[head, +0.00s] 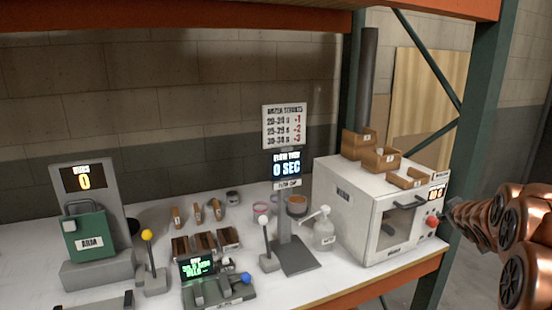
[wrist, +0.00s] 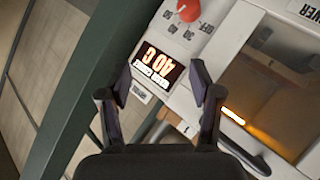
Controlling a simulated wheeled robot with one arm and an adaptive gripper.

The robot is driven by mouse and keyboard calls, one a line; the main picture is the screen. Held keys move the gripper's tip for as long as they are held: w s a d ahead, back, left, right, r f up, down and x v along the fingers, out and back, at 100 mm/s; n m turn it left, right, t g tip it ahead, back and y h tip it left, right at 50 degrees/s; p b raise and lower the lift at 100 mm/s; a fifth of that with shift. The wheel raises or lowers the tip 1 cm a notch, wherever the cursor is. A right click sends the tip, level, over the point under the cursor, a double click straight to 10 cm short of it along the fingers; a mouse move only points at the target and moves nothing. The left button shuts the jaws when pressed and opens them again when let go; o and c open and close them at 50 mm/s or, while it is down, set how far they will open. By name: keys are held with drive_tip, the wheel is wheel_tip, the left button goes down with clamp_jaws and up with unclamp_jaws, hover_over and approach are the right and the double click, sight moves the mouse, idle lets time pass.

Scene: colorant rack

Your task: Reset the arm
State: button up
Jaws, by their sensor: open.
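My gripper (wrist: 162,84) is open and empty in the wrist view, its two dark fingers spread in front of the white oven's control panel. An orange display reading 40 C (wrist: 160,66) shows between and beyond the fingertips. My copper-coloured arm (head: 500,222) comes in from the right in the head view, with its end close to the oven's front right corner. The fingers are hard to make out there. At the far left of the shelf a green part (head: 87,237) with a label that seems to read ARM hangs on a grey stand.
The white oven (head: 345,205) stands at the shelf's right end with wooden pieces on top; its red knob (wrist: 189,10) is near my fingers. A green rack post (head: 470,150) rises beside it. Levers, a pump bottle (head: 324,234) and small blocks crowd the middle.

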drive_tip(key=s+a+f+m+g+y, duration=0.1)
drive_tip(key=s+a+f+g, duration=0.2)
drive_tip(key=s+a, duration=0.8)
drive_tip(key=s+a+f+m+g+y, duration=0.1)
drive_tip(key=s+a+g, duration=0.5)
drive_tip(key=s, duration=1.6)
drive_tip(key=s+a+f+m+g+y, duration=0.1)
drive_tip(key=s+a+f+g, duration=0.3)
drive_tip(key=s+a, duration=1.2)
drive_tip(key=shift+s+a+f+m+g+y, duration=0.3)
drive_tip(key=shift+s+a+g+y, duration=0.15)
drive_tip(key=shift+y, duration=0.45)
